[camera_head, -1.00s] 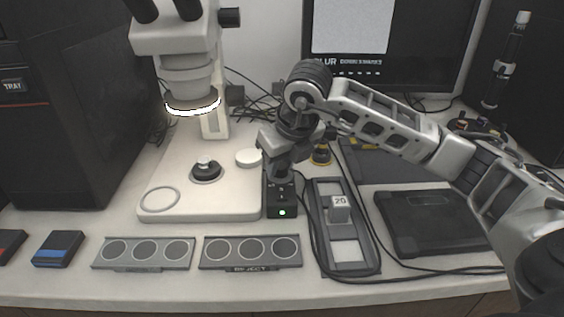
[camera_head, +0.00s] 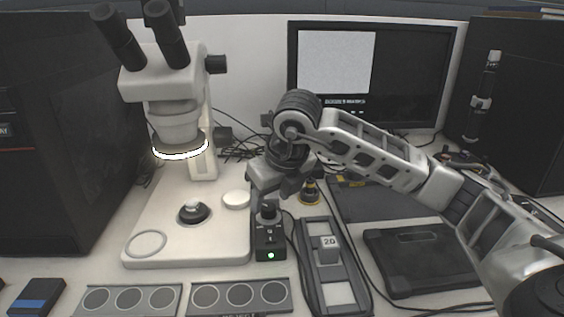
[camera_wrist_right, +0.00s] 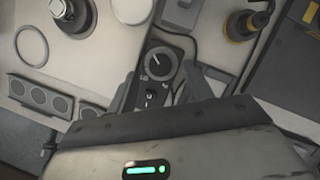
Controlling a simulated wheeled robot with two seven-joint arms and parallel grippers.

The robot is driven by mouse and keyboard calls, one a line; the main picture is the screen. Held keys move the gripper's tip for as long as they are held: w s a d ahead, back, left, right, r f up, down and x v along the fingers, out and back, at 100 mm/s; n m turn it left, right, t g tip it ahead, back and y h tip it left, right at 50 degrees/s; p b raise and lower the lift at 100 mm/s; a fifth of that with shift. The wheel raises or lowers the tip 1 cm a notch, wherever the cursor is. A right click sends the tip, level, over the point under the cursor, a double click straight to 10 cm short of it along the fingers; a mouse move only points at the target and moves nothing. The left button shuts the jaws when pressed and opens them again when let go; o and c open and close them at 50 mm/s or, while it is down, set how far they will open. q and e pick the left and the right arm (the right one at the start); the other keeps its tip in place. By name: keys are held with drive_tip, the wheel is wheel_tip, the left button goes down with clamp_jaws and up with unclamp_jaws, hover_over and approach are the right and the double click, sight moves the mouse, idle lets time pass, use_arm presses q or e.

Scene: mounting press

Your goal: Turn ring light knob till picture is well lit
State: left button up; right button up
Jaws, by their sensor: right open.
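The ring light (camera_head: 181,150) glows white under the stereo microscope head (camera_head: 172,105). Its black control box (camera_head: 270,245) stands right of the microscope base, with a green lamp lit on its front and a knob (camera_head: 267,211) on top. The knob shows in the right wrist view (camera_wrist_right: 159,64) with a white pointer line. My right gripper (camera_head: 277,192) is just above and behind the box; its fingers in the right wrist view (camera_wrist_right: 155,92) are apart, with the knob beyond them and nothing held. The monitor (camera_head: 337,75) shows a pale, nearly featureless picture. My left gripper is not in view.
The microscope base (camera_head: 145,225) bears a small dark sample holder (camera_head: 194,211) and a white disc (camera_head: 236,199). A grey tray with a block marked 20 (camera_head: 328,248) stands right of the box. Cables run beside it. Sample trays (camera_head: 240,297) lie in front.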

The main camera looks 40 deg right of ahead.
use_arm(q)
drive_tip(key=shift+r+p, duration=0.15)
drive_tip(key=shift+p, duration=0.3)
use_arm(e)
drive_tip(key=v, duration=1.3)
drive_tip(key=shift+r, duration=0.2)
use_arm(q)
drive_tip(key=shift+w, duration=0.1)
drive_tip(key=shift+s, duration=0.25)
